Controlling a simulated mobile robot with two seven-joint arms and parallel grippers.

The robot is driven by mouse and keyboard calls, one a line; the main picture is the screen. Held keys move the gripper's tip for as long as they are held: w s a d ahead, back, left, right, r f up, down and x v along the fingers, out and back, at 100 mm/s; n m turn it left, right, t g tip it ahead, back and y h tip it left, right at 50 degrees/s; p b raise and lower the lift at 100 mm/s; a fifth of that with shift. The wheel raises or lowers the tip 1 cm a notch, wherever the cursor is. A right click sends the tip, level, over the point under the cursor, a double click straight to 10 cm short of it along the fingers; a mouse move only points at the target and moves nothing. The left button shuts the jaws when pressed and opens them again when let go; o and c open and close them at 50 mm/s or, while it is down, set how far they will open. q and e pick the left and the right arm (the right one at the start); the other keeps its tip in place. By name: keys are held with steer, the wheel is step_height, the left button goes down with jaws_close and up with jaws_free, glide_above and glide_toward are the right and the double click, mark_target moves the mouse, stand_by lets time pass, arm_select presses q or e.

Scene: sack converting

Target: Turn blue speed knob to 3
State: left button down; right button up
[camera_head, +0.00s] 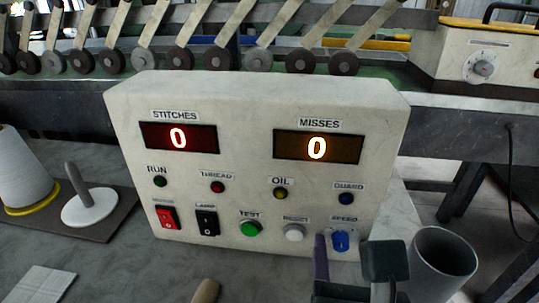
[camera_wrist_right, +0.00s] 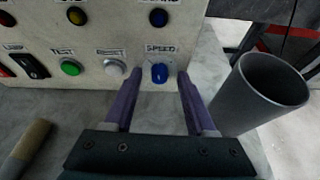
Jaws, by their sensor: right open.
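The blue speed knob (camera_head: 340,241) sits under the SPEED label at the lower right of the cream control box (camera_head: 250,92). It also shows in the right wrist view (camera_wrist_right: 159,73), with fine dial marks around it too small to read. My right gripper (camera_wrist_right: 160,82) is open, its two purple fingers either side of the knob in that view, with a gap on each side. In the head view the right gripper (camera_head: 342,255) is at the box's lower right, one finger just left of the knob. My left gripper is not in view.
A grey open cup (camera_head: 443,262) stands right of the knob, close to my right gripper. The green test button (camera_head: 250,229) and white reset button (camera_head: 294,233) are left of the knob. A wooden handle (camera_head: 205,291) lies in front.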

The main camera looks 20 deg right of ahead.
jaws_close()
stand_by(0.7)
